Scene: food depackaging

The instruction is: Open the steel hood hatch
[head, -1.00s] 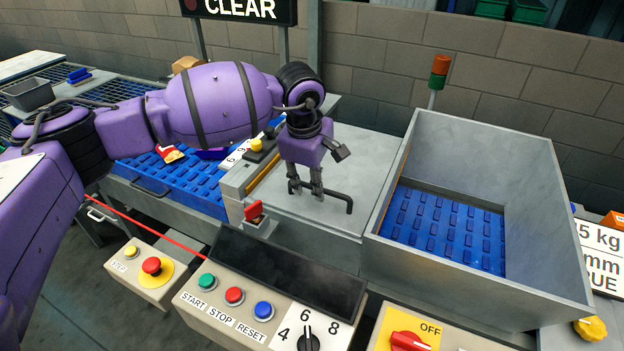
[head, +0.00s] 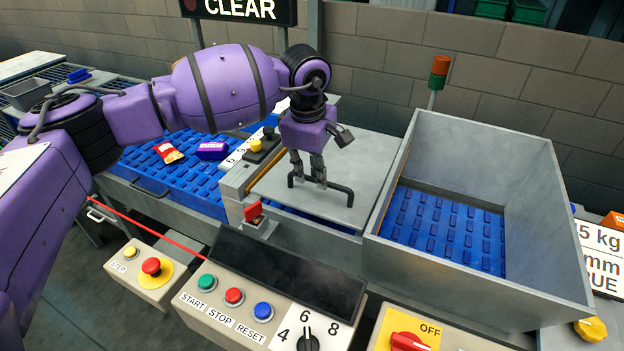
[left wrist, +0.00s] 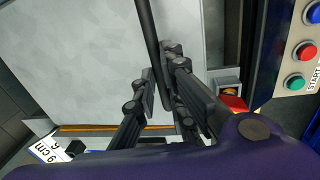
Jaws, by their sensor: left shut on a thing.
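The steel hood hatch (head: 352,165) is a grey plate over the middle of the conveyor line, with a dark bar handle (head: 343,190) along its front edge. My left gripper (head: 308,184) is shut on the handle, left of the handle's middle. In the left wrist view the hatch (left wrist: 90,60) fills much of the picture and the handle (left wrist: 148,35) runs between the fingers. The hatch's front edge is raised a little, and blue belt shows in the gap below it. My right gripper is in neither view.
A grey open-topped bin-like housing (head: 480,150) stands right of the hatch. A control box (head: 235,310) with coloured buttons is in front. A red tab (head: 253,212) sits at the hatch's left front corner. Packets (head: 168,153) lie on the blue belt (head: 190,185) to the left.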

